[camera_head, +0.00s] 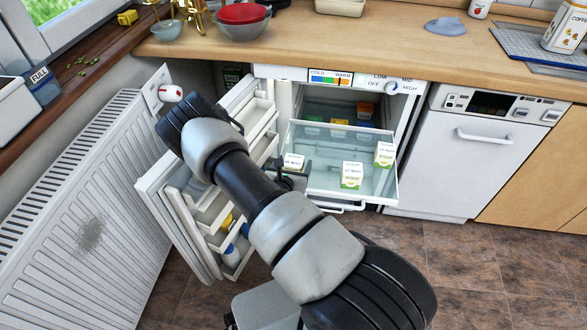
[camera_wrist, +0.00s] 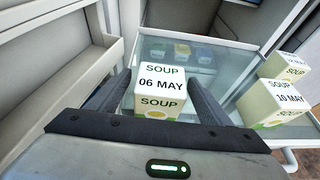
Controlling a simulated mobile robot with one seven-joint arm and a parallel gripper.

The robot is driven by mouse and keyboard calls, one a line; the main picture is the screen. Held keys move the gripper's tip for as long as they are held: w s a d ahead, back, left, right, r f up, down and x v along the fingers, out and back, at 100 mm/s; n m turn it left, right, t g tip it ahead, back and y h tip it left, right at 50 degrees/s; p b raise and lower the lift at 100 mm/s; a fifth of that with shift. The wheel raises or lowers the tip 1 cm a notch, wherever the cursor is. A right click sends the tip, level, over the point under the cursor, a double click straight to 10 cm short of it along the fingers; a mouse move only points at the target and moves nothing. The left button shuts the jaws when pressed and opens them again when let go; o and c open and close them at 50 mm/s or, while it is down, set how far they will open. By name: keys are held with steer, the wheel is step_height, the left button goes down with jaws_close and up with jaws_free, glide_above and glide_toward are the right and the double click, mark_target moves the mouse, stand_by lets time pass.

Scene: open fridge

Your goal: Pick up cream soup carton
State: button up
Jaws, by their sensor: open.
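A white soup carton (camera_wrist: 161,88) marked "SOUP 06 MAY" stands upright between the two dark fingers of my gripper (camera_wrist: 160,82) in the wrist view. The fingers are open, one on each side of it; I cannot tell whether either touches it. In the head view this carton (camera_head: 293,161) is at the left of the pulled-out glass drawer, partly hidden by my gripper (camera_head: 291,177). Two similar soup cartons stand to the right, one marked "10 MAY" (camera_wrist: 273,101) and one behind it (camera_wrist: 286,66). The cartons' flavours are not readable.
The clear drawer (camera_head: 325,182) sticks out of the open fridge. Several small packages (camera_wrist: 181,50) sit deeper inside. The open fridge door (camera_head: 181,222), with its racks, is close on the left. A radiator (camera_head: 85,200) stands beyond it, and a dishwasher (camera_head: 445,165) is at the right.

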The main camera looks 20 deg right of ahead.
mark_target(293, 160)
steer(key=c, duration=1.3)
steer(key=shift+r, duration=0.15)
step_height(293, 160, up, 10)
steer(key=p, duration=0.3)
